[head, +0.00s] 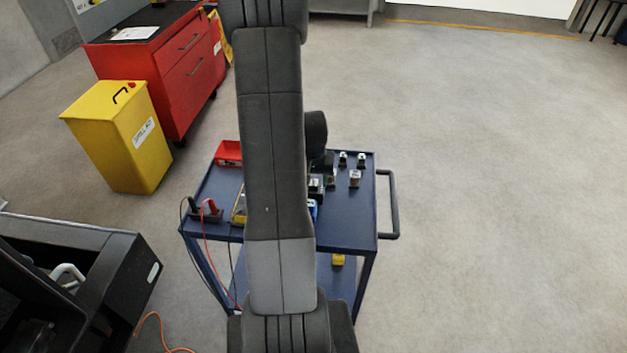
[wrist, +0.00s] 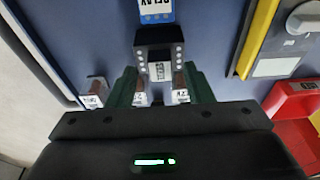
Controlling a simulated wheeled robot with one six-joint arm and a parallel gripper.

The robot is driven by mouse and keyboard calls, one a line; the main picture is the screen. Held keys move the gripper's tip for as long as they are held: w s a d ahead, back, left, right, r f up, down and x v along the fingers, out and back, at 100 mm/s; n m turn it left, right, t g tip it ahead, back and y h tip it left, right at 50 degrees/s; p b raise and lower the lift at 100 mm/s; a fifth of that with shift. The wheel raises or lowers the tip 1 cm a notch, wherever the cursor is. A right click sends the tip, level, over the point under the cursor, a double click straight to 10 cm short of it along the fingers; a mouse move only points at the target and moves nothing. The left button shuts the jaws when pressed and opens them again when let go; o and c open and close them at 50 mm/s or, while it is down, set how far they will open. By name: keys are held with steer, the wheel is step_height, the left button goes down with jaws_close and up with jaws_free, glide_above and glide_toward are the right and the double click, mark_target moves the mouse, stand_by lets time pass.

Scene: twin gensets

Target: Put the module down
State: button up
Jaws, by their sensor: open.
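In the wrist view my gripper (wrist: 159,72) is open, with its green fingers apart. A dark module (wrist: 158,44) with a white label and rows of pale terminals lies between and just beyond the fingertips. It appears to rest on the blue cart top (wrist: 215,22); contact with the fingers cannot be told. Small labelled modules show near the fingers, one at the left (wrist: 96,90). In the head view my arm hides most of the gripper and the middle of the cart (head: 345,222). A small grey-and-white module (head: 355,178) stands right of the arm.
A blue relay (wrist: 156,10) lies beyond the dark module. A yellow-edged grey device (wrist: 275,65) and a red bin (wrist: 293,103) are at the right in the wrist view. The cart's front right top is clear.

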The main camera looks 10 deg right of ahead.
step_height(320, 180, up, 11)
steer(key=s, duration=0.2)
steer(key=shift+a+b, duration=0.3)
steer(key=shift+b, duration=0.15)
steer(key=shift+f, duration=0.25)
steer(key=f, duration=0.4)
steer(key=w+f, duration=0.1)
steer(key=f, duration=0.3)
steer(key=w+f, duration=0.1)
steer(key=f, duration=0.3)
steer(key=shift+w+d+p, duration=0.1)
steer(key=shift+d+p, duration=0.2)
steer(key=shift+d, duration=0.05)
steer(key=shift+r, duration=0.15)
